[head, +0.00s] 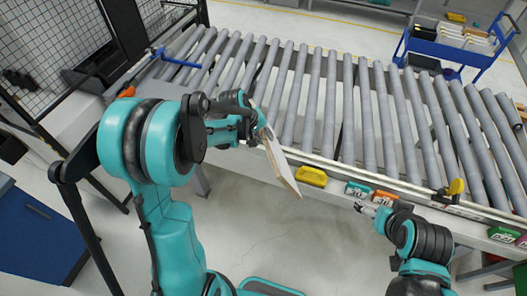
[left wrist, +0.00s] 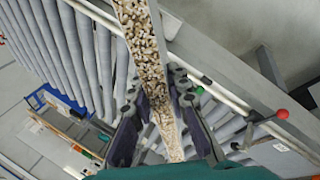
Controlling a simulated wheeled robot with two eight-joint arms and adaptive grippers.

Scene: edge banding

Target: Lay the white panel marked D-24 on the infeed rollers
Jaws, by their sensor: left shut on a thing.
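My left gripper (head: 256,122) is shut on a pale panel (head: 281,163), held steeply tilted in the air at the near edge of the roller conveyor (head: 367,110). In the left wrist view the panel (left wrist: 146,50) is seen edge-on, its speckled chipboard core between the two fingers of the left gripper (left wrist: 160,98). No D-24 marking is readable on it. The grey rollers (left wrist: 85,50) lie beyond the panel in that view. My right gripper (head: 364,208) is low in front of the conveyor's near rail, apart from the panel; its finger opening is too small to judge.
A yellow block (head: 313,176) and green and orange numbered tags (head: 358,189) line the near rail. A blue bar (head: 180,60) crosses the conveyor's left end. A blue cart (head: 448,48) stands behind. A blue cabinet (head: 38,235) is at left. The rollers look bare.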

